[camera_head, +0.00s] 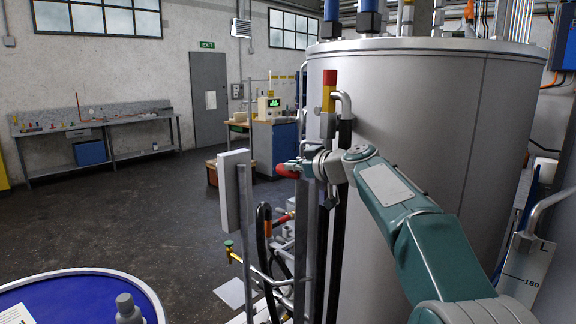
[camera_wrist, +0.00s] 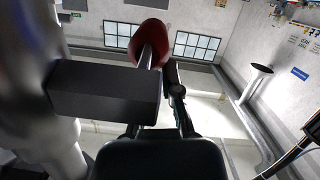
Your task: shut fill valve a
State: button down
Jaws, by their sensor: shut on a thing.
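A metal lever with a red grip (camera_head: 287,171) sticks out to the left of my gripper (camera_head: 304,168) in the head view. The same red grip (camera_wrist: 150,30) is at the top of the wrist view, beyond my fingers. My gripper (camera_wrist: 165,75) is shut on this lever. I cannot read a label, so I cannot tell whether it is fill valve a. A dark block (camera_wrist: 104,94) hides part of the hold in the wrist view. A red and yellow handle (camera_head: 329,90) stands upright on a pipe above my gripper.
A big grey tank (camera_head: 440,120) stands close on the right. A grey panel on a post (camera_head: 234,200) is left of my gripper. Hoses and pipes (camera_head: 275,260) run below. A blue drum top (camera_head: 80,295) is at the lower left.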

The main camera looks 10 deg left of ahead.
jog(key=w+v, duration=0.1)
jog(key=v, duration=1)
jog(key=s+d+f+m+g+h, duration=0.1)
jog(key=s+d+f+m+h, duration=0.3)
jog(key=s+d+f, duration=0.3)
jog(key=s+d+f+m+g+h, duration=0.1)
jog(key=s+d+f+m+h, duration=0.3)
jog(key=s, duration=1.3)
jog(key=s+d+f+m+h, duration=0.5)
jog(key=s+d+f, duration=0.6)
jog(key=s+f, duration=0.2)
jog(key=shift+f+m+g, duration=0.25)
jog(key=shift+m+g, duration=0.15)
jog(key=shift+d, duration=0.1)
